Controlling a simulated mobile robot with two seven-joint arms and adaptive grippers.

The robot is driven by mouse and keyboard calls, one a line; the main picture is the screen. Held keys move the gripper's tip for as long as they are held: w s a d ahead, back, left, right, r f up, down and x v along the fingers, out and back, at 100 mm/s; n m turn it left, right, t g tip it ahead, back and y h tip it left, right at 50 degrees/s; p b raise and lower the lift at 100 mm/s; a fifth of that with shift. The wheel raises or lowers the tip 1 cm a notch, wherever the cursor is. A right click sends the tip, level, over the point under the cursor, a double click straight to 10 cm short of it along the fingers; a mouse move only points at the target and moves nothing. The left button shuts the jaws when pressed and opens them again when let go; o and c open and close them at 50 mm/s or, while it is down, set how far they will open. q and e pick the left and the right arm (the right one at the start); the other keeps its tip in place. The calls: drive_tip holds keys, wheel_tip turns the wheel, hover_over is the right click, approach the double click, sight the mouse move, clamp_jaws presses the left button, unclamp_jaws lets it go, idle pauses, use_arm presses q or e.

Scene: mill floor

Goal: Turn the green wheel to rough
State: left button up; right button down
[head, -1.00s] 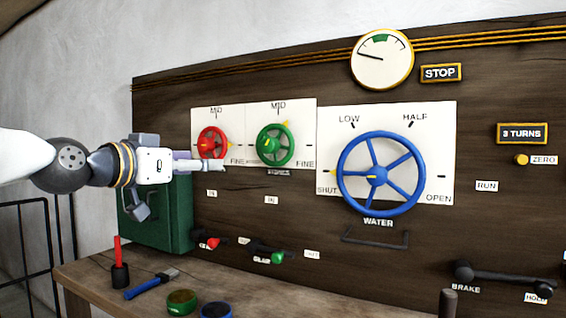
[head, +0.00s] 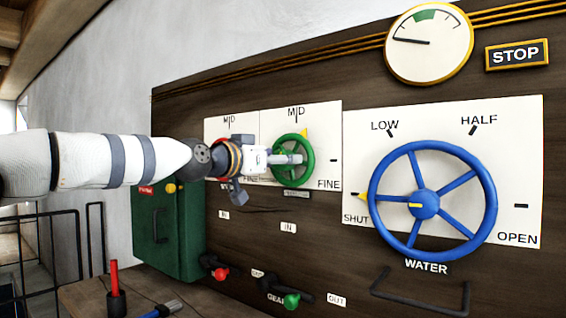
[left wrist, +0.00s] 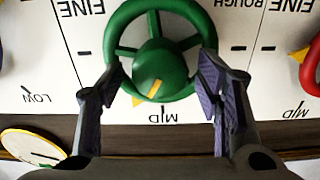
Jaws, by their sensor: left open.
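The green wheel (head: 309,166) is on a white plate marked MID at the top and FINE at the right. Its yellow pointer (head: 304,132) is a little to the FINE side of MID. My left gripper (head: 292,159) is in front of the wheel and hides part of it. In the left wrist view, upside down, the green wheel (left wrist: 152,60) lies between the open fingers of my left gripper (left wrist: 160,85), one at each side of the rim. I cannot tell if they touch it. ROUGH (left wrist: 235,4) is readable there. My right gripper is not in view.
The red wheel (left wrist: 314,66) is close beside the green one. The large blue WATER wheel (head: 425,204) stands to the right. Red (head: 220,273) and green (head: 291,300) handled levers stick out below. A green box (head: 180,225) is at the left.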

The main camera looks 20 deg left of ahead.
use_arm(q)
drive_tip(key=shift+w+d+f, duration=0.15)
drive_tip(key=shift+w+d, duration=0.1)
drive_tip(key=shift+w, duration=0.4)
drive_tip(key=c, duration=1.2)
drive_tip(key=shift+o, duration=0.2)
drive_tip(key=n, duration=0.5)
drive_tip(key=shift+n, duration=0.4)
drive_tip(key=n, duration=0.6)
drive_tip(key=shift+f+p, duration=0.15)
drive_tip(key=shift+p, duration=0.15)
drive_tip(key=n, duration=0.6)
drive_tip(key=shift+n, duration=0.4)
drive_tip(key=n, duration=0.5)
drive_tip(key=shift+n, duration=0.3)
